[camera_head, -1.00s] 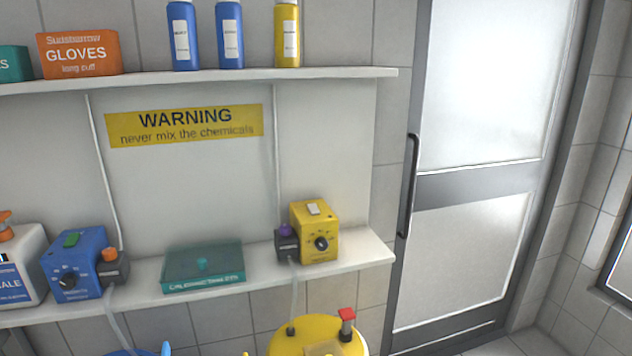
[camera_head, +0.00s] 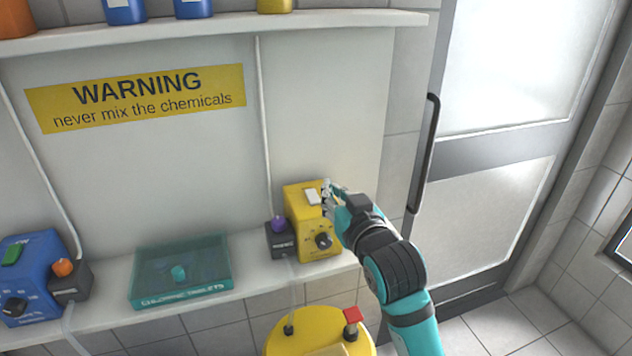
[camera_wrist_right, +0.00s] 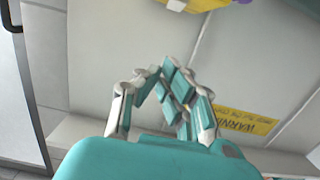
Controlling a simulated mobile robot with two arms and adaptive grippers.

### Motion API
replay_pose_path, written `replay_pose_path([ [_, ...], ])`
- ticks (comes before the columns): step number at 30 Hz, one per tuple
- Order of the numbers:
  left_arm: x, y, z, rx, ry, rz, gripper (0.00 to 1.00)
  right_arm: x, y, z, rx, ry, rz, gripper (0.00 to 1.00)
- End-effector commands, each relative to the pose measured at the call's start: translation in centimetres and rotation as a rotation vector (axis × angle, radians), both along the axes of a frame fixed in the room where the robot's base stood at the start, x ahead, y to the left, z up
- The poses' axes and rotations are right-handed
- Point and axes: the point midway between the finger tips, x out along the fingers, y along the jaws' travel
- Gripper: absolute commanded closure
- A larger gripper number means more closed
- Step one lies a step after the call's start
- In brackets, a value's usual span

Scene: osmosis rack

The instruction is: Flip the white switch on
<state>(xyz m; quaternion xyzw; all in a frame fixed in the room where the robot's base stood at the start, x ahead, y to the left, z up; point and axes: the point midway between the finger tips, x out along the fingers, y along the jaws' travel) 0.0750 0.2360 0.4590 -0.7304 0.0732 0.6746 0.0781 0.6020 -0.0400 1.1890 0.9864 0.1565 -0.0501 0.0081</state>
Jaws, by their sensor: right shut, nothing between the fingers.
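The white switch (camera_head: 312,196) sits on the top of the yellow pump box (camera_head: 297,210), which stands on the lower shelf. A black dial (camera_head: 323,240) is on the box's front. My right gripper (camera_head: 328,186) is shut and empty at the box's upper right, with its fingertips close beside the switch. I cannot tell whether they touch the box. In the right wrist view the gripper's fingers (camera_wrist_right: 168,80) are closed together, and the yellow box (camera_wrist_right: 195,4) shows only at the top edge. My left gripper is out of view.
A purple-knobbed dark unit (camera_head: 280,238) adjoins the yellow box. A teal tablets box (camera_head: 205,256) and a blue pump box (camera_head: 35,262) stand to the left on the lower shelf. A yellow container (camera_head: 300,325) is below. A grey door (camera_head: 490,155) is at right.

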Motion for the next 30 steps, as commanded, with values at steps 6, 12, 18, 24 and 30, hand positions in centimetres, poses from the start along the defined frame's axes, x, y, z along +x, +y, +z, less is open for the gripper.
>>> replay_pose_path([
  [6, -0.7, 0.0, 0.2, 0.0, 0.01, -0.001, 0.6, 0.8, 0.2, 0.0, 0.0, 0.001, -0.001, 1.0],
  [12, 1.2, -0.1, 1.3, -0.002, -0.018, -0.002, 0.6, 3.9, 1.2, -0.2, -0.001, 0.002, -0.001, 1.0],
  [18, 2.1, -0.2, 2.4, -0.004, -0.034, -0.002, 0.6, 7.5, 2.4, -0.6, -0.001, 0.003, -0.001, 1.0],
  [24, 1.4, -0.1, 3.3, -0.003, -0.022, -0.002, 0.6, 9.7, 3.1, -2.2, -0.003, 0.008, -0.002, 1.0],
  [30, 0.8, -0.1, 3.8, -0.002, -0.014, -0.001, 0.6, 10.0, 3.2, -4.5, -0.001, 0.004, -0.001, 1.0],
])
